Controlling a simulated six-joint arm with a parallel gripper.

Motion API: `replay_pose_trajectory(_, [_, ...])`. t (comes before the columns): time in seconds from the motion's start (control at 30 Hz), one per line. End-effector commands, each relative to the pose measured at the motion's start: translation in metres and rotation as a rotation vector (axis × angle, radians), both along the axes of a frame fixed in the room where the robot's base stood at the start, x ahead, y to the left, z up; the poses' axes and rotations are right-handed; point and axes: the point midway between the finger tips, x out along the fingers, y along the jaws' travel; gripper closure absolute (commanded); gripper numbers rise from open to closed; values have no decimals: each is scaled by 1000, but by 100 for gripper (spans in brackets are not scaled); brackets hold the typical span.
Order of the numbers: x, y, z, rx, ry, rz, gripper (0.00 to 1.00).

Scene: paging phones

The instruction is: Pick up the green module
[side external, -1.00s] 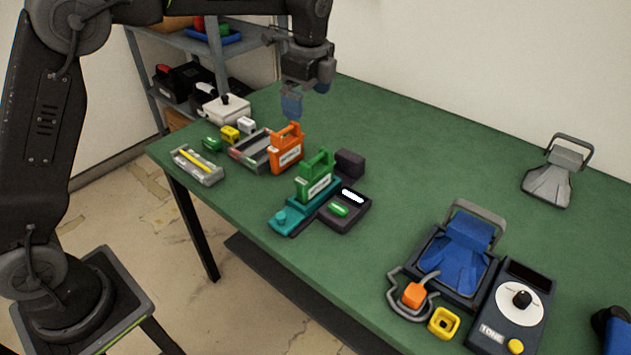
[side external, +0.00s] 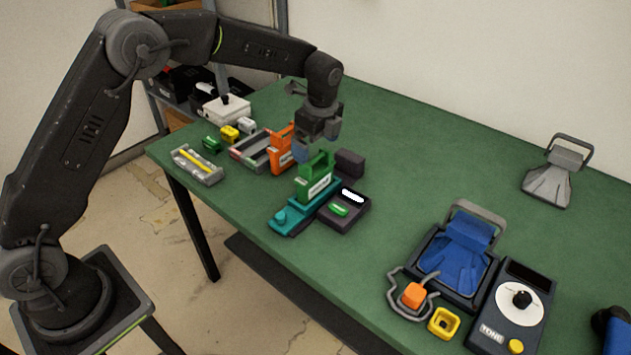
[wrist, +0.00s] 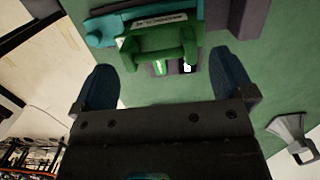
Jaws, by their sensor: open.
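The green module (side external: 316,178) stands upright in the teal base (side external: 288,222), with its handle on top and a white label on its front. In the wrist view the green module (wrist: 158,42) shows ahead of my gripper, between the lines of the two fingers. My gripper (side external: 306,147) is just above and behind the module's handle in the side view. Its blue fingers (wrist: 170,88) are spread apart with nothing between them. I cannot tell whether a finger touches the handle.
An orange module (side external: 281,150) stands close at the left, beside a grey tray (side external: 249,152). A dark unit (side external: 350,214) with a lit display and a dark block (side external: 349,163) sit at the right. A blue device (side external: 458,258) lies farther right. The back middle of the table is clear.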

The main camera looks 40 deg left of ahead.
Motion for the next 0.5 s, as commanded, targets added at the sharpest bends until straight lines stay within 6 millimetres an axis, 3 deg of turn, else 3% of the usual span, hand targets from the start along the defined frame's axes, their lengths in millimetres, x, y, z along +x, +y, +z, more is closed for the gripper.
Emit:
replay_pose_trajectory(0.23, [-3,-2,-37,1,3,0,0])
replay_pose_trajectory(0.5, [-3,-1,-44,1,0,1,0])
